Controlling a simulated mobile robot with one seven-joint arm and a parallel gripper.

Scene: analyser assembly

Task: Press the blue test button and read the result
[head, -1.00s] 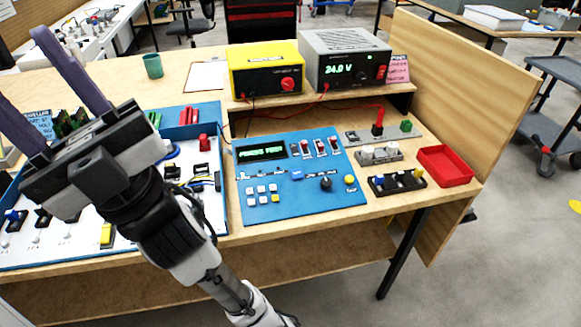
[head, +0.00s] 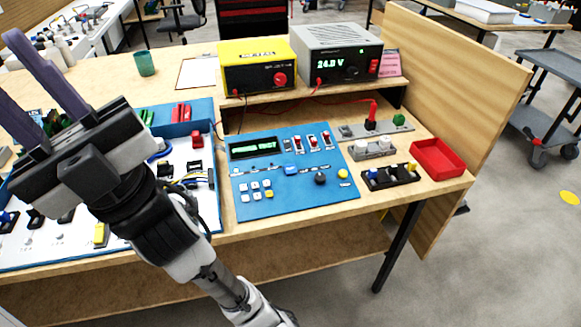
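A blue control panel (head: 331,200) lies on the bench in the head view. The blue button (head: 291,171) sits near its middle, below a dark display (head: 257,148) with green letters. The display's second word looks like TEST; the first is too blurred to read. My gripper (head: 10,62) is at the upper left, well apart from the panel and left of it. Its two long purple-grey fingers are spread with nothing seen between them; the nearer fingertip is cut off by the picture edge.
A yellow box (head: 258,53) and a grey power supply (head: 337,40) reading about 24 V stand on a shelf behind the panel. A red tray (head: 438,155) and small connector blocks are at right. A wiring board (head: 130,250) is at left, partly behind my arm.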

